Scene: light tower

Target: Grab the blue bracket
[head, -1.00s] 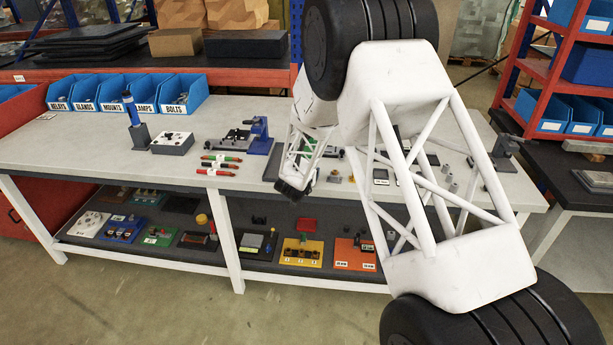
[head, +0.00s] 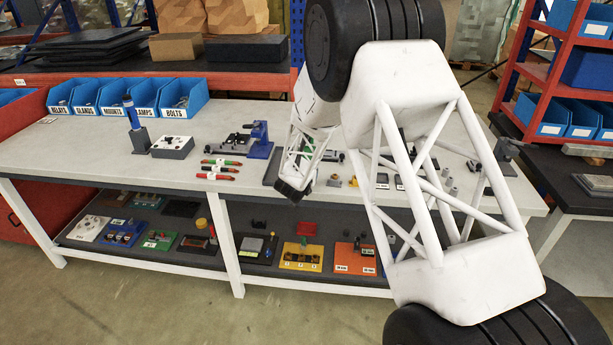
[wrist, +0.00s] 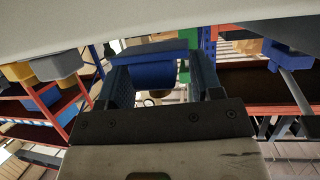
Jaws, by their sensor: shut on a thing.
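In the wrist view, my gripper (wrist: 154,64) is shut on the blue bracket (wrist: 152,77). The bracket sits between the two dark fingers, with a flat blue plate across the fingertips and a rounded blue body below it. In the head view my white arm reaches over the bench, and I cannot make out the fingers or the held bracket there.
The bench (head: 85,140) holds a fixture with a blue upright (head: 260,140), a grey button box (head: 172,146), a blue-topped post (head: 133,125) and red and green markers (head: 220,168). Blue bins (head: 180,98) line its back. The lower shelf carries several coloured plates.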

